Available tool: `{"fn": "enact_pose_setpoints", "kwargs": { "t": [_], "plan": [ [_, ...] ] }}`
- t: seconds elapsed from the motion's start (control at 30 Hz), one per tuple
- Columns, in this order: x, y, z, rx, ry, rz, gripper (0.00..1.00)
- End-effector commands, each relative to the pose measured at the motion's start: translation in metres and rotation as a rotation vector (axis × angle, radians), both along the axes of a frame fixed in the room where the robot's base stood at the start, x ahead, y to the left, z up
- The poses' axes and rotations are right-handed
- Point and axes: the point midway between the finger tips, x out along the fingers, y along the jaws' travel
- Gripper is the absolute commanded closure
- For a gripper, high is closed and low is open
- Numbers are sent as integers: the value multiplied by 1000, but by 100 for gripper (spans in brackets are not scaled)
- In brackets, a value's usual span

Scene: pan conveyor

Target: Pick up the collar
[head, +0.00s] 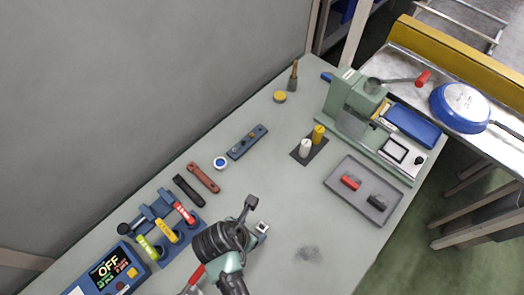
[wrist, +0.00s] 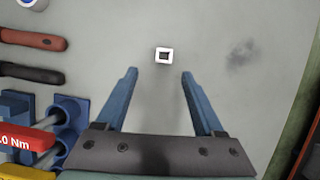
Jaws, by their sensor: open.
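The collar looks like a small square metal ring with a dark square hole. In the wrist view the collar (wrist: 163,49) lies on the grey bench top, just beyond my fingertips and roughly centred between them. My gripper (wrist: 159,74) is open, with two blue fingers spread wide and nothing between them. In the head view the collar (head: 262,228) shows close to the right of my arm's end, partly beside it. My fingertips are largely hidden by my own wrist there.
A rack of coloured torque drivers (head: 168,230) and a controller reading OFF (head: 108,268) stand at the left. A red-brown handled tool (head: 203,177) and a black one (head: 187,190) lie behind. A grey tray (head: 363,190) is at the right. The bench around the collar is clear.

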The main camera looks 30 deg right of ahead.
Motion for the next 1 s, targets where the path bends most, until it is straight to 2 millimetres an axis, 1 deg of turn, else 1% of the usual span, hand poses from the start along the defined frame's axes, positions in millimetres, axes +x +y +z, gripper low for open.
{"fn": "enact_pose_setpoints", "kwargs": {
  "t": [0.03,0.27,0.43,0.5,0.6,0.7,0.9,0.93,1.0],
  "plan": [
    [0,-2,-5,0,1,-3,30],
    [2,-9,-16,0,-1,-3,30],
    [2,-23,-36,1,0,-4,30],
    [4,-25,-46,1,-1,-3,30],
    [6,-28,-53,1,-2,-2,30],
    [6,-29,-57,2,-3,-1,30],
    [6,-29,-57,2,-3,-1,30],
    [6,-29,-57,2,-3,-1,34],
    [6,-29,-56,2,-4,-2,46]
  ]
}}
